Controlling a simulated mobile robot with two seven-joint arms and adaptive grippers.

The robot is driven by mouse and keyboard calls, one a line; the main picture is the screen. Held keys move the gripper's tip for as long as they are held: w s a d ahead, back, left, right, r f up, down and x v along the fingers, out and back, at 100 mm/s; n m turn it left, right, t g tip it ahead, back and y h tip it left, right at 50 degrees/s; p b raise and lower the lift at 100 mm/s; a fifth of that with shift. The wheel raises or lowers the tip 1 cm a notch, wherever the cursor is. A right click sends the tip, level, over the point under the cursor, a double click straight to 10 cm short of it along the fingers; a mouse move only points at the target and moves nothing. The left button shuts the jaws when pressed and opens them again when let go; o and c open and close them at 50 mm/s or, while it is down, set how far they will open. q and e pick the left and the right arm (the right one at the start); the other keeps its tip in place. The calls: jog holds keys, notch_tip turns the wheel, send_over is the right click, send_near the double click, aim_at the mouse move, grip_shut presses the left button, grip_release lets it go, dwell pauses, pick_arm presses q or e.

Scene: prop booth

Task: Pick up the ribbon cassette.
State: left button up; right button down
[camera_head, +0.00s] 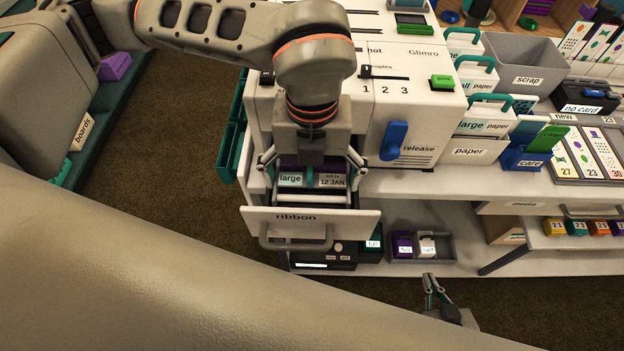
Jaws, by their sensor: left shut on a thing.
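My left gripper (311,177) reaches down from above and is shut on the cassette, with one finger at each end. The gripper body hides much of the cassette's top, and I cannot tell whether it is clear of the drawer floor. My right gripper (431,279) is low, right of the drawer; its finger gap is unclear.
The printer (405,110) with a blue release lever (394,141) stands just behind the drawer. Paper trays (474,150) and a blue care box (520,159) are to the right. A grey bin (447,245) with small blocks is on the lower shelf. Brown floor is clear left.

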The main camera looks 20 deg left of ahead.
aim_at(312, 171)
pick_arm(q)
notch_tip(312, 171, up, 19)
jog(key=shift+f, duration=0.15)
jog(key=shift+p, duration=0.3)
